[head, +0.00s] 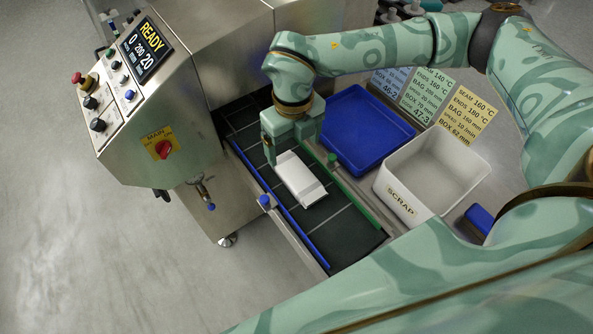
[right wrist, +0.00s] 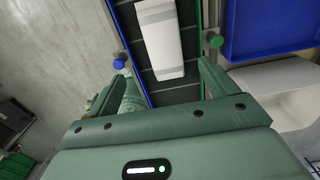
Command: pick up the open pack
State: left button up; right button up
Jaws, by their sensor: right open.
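A white pack (head: 300,180) lies on the dark conveyor belt (head: 345,236), between the blue and green side rails. It also shows in the right wrist view (right wrist: 160,42), ahead of the fingers. A fold line crosses it near one end; I cannot tell whether an end is open. My left gripper is not in view.
A blue tray (head: 357,165) and a white scrap bin (head: 402,202) stand right of the belt. The machine's control panel (head: 118,85) reads READY. Blue (head: 265,201) and green (head: 332,159) knobs stand at the rails. Printed cards (head: 467,119) are behind the bin. Open floor lies left.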

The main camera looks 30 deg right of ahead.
send_over(297, 173)
jog(key=f, duration=0.5)
jog(key=shift+w+a+f+b, duration=0.15)
jog(key=shift+a+f+b, duration=0.15)
jog(key=shift+b, duration=0.05)
jog(key=shift+f, duration=0.55)
jog(key=f, duration=0.2)
jog(key=f+b, duration=0.1)
jog(key=f, duration=0.1)
jog(key=shift+d, duration=0.3)
jog(key=shift+f, duration=0.4)
jog(key=shift+r, duration=0.1)
jog(key=c, duration=1.1)
